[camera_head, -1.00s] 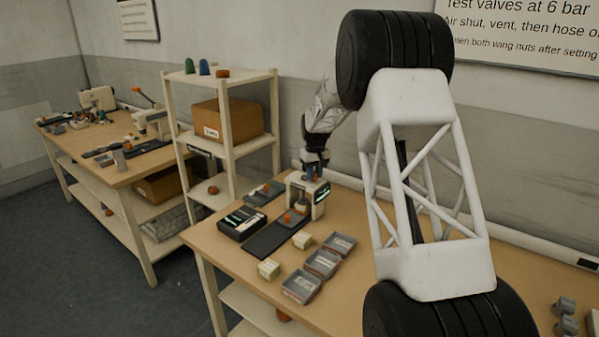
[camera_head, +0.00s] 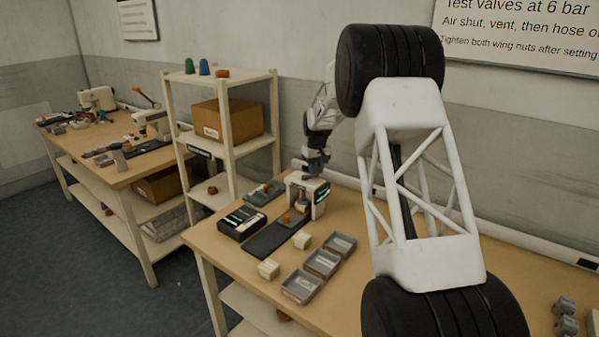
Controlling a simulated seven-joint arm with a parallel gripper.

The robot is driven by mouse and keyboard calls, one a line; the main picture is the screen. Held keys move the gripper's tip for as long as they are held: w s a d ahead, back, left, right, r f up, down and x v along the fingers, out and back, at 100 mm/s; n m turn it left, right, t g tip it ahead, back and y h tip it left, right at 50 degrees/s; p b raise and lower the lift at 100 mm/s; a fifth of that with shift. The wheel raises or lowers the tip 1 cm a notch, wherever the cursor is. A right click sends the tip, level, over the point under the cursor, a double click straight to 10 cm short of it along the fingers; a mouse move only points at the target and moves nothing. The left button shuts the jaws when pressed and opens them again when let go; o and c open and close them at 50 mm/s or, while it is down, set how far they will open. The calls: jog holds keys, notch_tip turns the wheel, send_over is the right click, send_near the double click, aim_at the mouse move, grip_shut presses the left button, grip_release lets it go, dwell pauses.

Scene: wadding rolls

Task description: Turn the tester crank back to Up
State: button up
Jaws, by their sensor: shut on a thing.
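The tester (camera_head: 306,194) is a small cream-coloured machine with a dark face at the back of the near bench. My gripper (camera_head: 314,170) is at the top of it, pointing down, and is shut on a small part there, which I take to be the crank. The crank is mostly hidden by the fingers and too small to read its angle. An orange and grey part (camera_head: 292,216) sits under the tester's head, at the end of a dark mat (camera_head: 268,240).
A black box with a lit display (camera_head: 242,223) stands left of the mat. Two cream blocks (camera_head: 268,269) and several grey trays (camera_head: 301,285) lie in front. A shelf unit (camera_head: 232,150) stands close behind on the left. My own white arm link fills the right side.

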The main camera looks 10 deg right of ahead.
jog(key=shift+w+a, duration=0.25)
jog(key=shift+w, duration=0.75)
jog(key=shift+w, duration=0.1)
jog(key=shift+w+a+r, duration=0.1)
jog(key=shift+w+a, duration=0.8)
jog(key=shift+a, duration=0.05)
jog(key=shift+w+a, duration=0.15)
jog(key=shift+a, duration=1.2)
